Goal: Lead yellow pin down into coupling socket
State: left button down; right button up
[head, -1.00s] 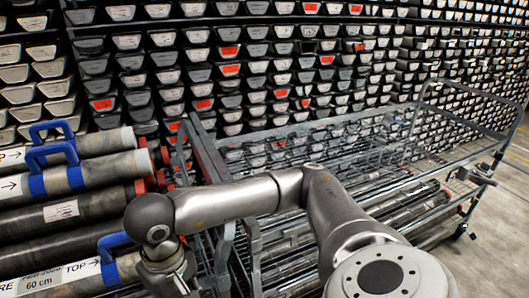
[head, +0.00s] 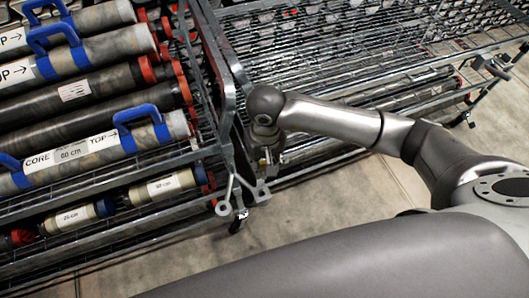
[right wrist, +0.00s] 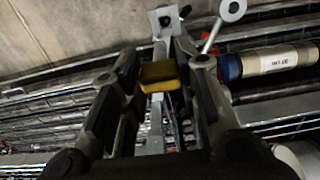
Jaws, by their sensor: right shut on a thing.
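The yellow pin (right wrist: 160,75) shows in the right wrist view between the two fingers of my right gripper (right wrist: 157,85), which is shut on it. In the head view my right gripper (head: 268,168) points down at the corner between the two carts, and the pin is too small to make out there. A grey metal coupling (head: 259,191) is just below the gripper, with a ring-ended bar (head: 222,208) beside it. In the right wrist view the coupling (right wrist: 166,20) lies beyond the pin. I cannot tell whether the pin touches the socket. My left gripper is out of view.
The left cart (head: 150,159) carries several core tubes with blue handles (head: 140,113) and red end caps. An empty-topped wire cart (head: 330,65) stands at the right, with tubes on its lower shelf. Bare concrete floor (head: 340,200) lies in front.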

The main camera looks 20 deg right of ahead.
jog(key=shift+s+a+f, duration=0.25)
jog(key=shift+a+f, duration=0.1)
jog(key=shift+a, duration=0.05)
jog(key=shift+a+f+p, duration=0.2)
jog(key=shift+f+p, duration=0.1)
jog(key=shift+p, duration=0.05)
jog(key=shift+f, duration=0.2)
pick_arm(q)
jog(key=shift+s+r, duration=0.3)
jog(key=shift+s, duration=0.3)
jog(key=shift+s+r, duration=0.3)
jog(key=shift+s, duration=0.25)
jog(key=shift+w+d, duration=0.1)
